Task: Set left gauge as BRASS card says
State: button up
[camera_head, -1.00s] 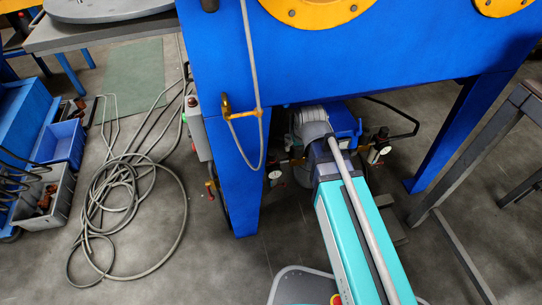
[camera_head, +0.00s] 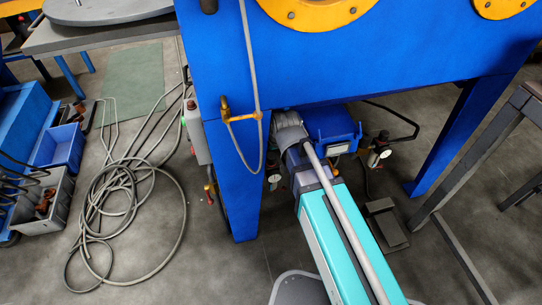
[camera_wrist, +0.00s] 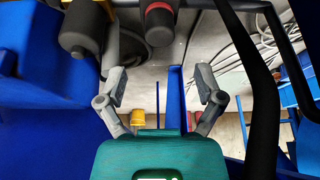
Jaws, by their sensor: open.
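My gripper (camera_wrist: 160,88) is open in the wrist view, its two grey fingers spread apart with nothing between them. A dark knob with a red band (camera_wrist: 160,22) hangs just beyond the fingers, near the top of that view. In the head view my arm reaches under the blue cabinet and hides the gripper. A small round gauge (camera_head: 274,181) shows left of my arm, partly hidden. Another gauge (camera_head: 374,158) stands to the right. Their needles are too small to read. No BRASS card can be read in these views.
The blue cabinet (camera_head: 330,75) overhangs my arm, with a leg (camera_head: 231,185) close on its left. A blue box (camera_head: 335,122) sits right beside my wrist. A dark cylinder (camera_wrist: 84,30) hangs near the left finger. A coiled hose (camera_head: 125,195) lies on the floor.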

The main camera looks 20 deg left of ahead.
aim_at(271, 156)
jog(key=shift+f, duration=0.15)
jog(key=shift+b+x, duration=3.35)
jog(key=shift+x, duration=0.2)
jog(key=c, duration=1.1)
jog(key=shift+c, duration=0.2)
jog(key=shift+m, duration=0.5)
jog(key=o, duration=1.1)
jog(key=shift+o, duration=0.2)
